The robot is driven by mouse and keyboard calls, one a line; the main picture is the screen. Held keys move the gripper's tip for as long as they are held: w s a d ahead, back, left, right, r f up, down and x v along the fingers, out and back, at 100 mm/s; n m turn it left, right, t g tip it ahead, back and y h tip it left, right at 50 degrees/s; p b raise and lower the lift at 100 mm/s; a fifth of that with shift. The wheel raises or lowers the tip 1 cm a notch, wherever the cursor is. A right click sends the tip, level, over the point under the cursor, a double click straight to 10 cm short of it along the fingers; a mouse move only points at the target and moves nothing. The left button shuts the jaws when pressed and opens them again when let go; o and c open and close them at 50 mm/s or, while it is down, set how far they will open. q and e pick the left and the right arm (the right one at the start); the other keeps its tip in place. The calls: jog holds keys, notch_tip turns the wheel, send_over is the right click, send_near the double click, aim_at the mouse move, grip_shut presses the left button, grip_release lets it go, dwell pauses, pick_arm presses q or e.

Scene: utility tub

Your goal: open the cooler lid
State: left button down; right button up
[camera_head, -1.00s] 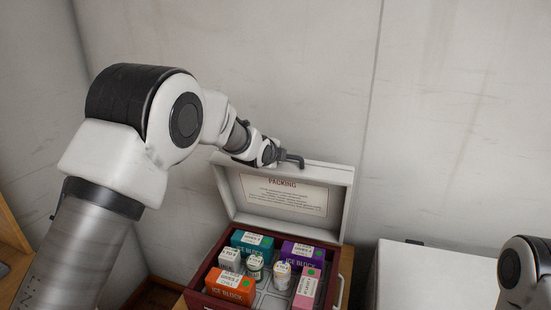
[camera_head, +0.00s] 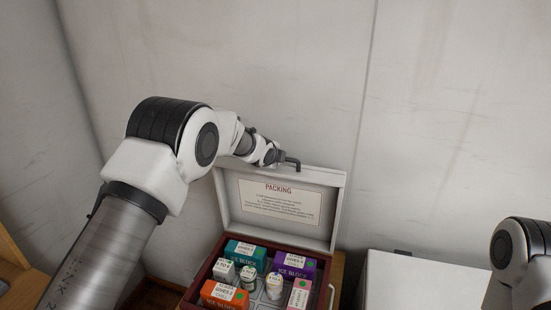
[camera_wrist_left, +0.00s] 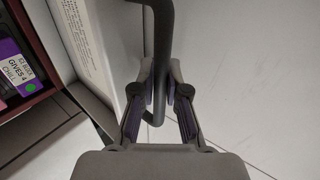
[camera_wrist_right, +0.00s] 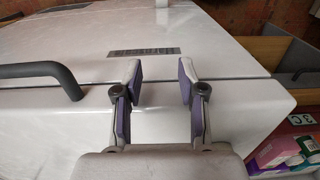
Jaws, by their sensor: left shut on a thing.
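The cooler (camera_head: 217,269) is a dark red box with its white lid (camera_head: 230,207) standing raised at the back, its inner face and packing label (camera_head: 278,203) towards me. A dark grey bar handle (camera_head: 296,162) shows at the lid's top edge. My left gripper (camera_wrist_left: 161,88) is shut on this handle (camera_wrist_left: 160,35), with the bar between its fingers in the left wrist view. In the head view the arm reaches it from the left. My right gripper (camera_wrist_right: 158,80) is open and empty over a white box. Its fingers are out of the head view.
Inside the cooler are several ice blocks, including teal (camera_head: 244,254), purple (camera_head: 295,264) and orange (camera_head: 224,295), and small bottles. A white box (camera_head: 405,283) stands to the right, with a dark handle (camera_wrist_right: 45,75). A wall (camera_head: 460,120) is close behind the lid.

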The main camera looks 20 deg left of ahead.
pick_arm(q)
jog(key=c, duration=1.2)
grip_release()
jog(key=shift+f, duration=0.1)
jog(key=v, duration=1.2)
